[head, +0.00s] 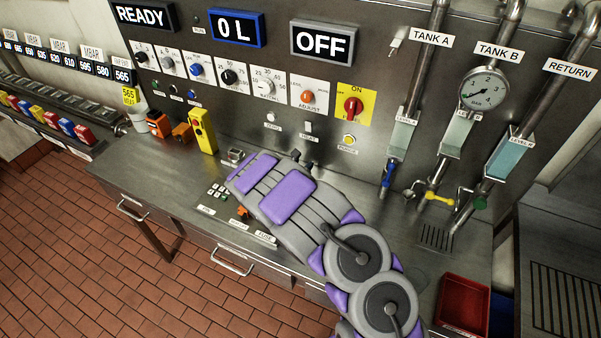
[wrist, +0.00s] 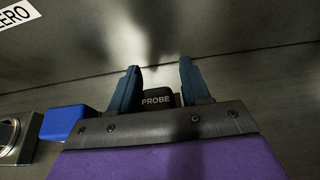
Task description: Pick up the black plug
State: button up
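In the wrist view, a black block labelled PROBE (wrist: 157,99) sits on the metal worktop by the back panel, between the two dark blue fingers of my gripper (wrist: 159,68). It looks like the black plug. The fingers are apart, one on each side of it. Their tips reach past it, and whether they touch its sides cannot be told. Its lower part is hidden by my gripper's body. In the head view my arm covers the gripper and the black block.
A blue block (wrist: 66,122) and a round silver fitting (wrist: 8,138) are left of my gripper. A yellow device (head: 202,131) and orange items (head: 160,123) stand on the worktop (head: 150,172). The control panel (head: 380,95) rises behind. A red tray (head: 463,303) is at lower right.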

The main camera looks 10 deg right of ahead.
jog(key=shift+a, duration=0.9)
jog(key=c, duration=0.3)
jog(key=shift+c, duration=0.7)
jog(key=shift+d, duration=0.2)
jog(key=shift+c, duration=0.8)
jog(key=shift+d, duration=0.55)
jog(key=shift+c, duration=0.7)
jog(key=shift+a, duration=0.1)
jog(key=shift+a, duration=0.2)
